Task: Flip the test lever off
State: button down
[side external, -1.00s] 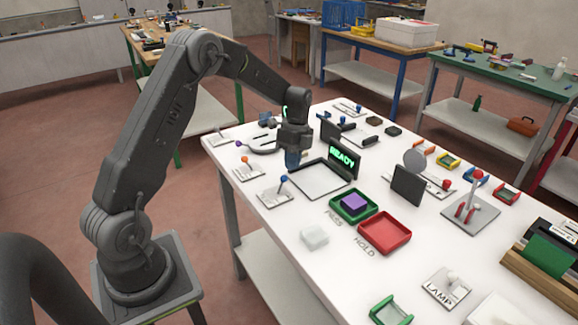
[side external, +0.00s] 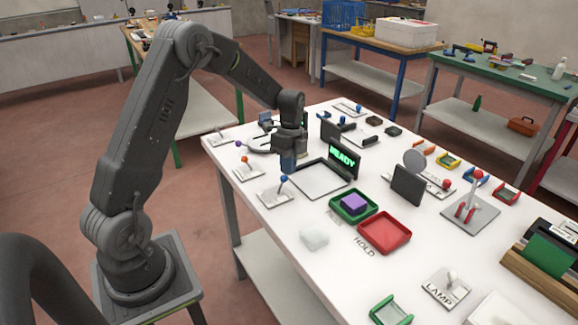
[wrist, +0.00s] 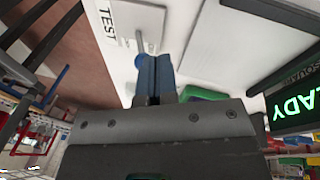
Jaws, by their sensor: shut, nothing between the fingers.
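The test lever shows in the wrist view as a pale stem with a blue knob (wrist: 140,61) on a white plate marked TEST (wrist: 128,20). In the side view, the blue-knobbed lever (side external: 284,178) on a white plate (side external: 274,196) appears to be this one, with its stem standing up at a tilt. My gripper (side external: 288,170) is shut and empty, pointing down just above and behind the knob. In the wrist view, its blue fingers (wrist: 154,62) are together right beside the knob. I cannot tell whether they touch it.
Orange-knobbed (side external: 245,160) and purple-knobbed (side external: 238,144) levers are to the left. A green tray (side external: 340,213) with a purple block (side external: 353,203) and a red tray (side external: 384,246) lie nearer the front.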

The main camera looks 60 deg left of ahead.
jog(key=shift+s+r+t, duration=0.2)
jog(key=shift+s+t, duration=0.2)
jog(key=shift+t, duration=0.1)
jog(key=shift+s+r+t, duration=0.15)
jog(key=shift+s+t, duration=0.15)
jog(key=shift+t, duration=0.2)
jog(key=s+t, duration=0.2)
jog(key=shift+r+t, duration=0.2)
jog(key=shift+t, duration=0.2)
jog(key=shift+s, duration=0.65)
jog(key=shift+r, duration=0.1)
jog(key=shift+r, duration=0.7)
jog(key=shift+w, duration=0.1)
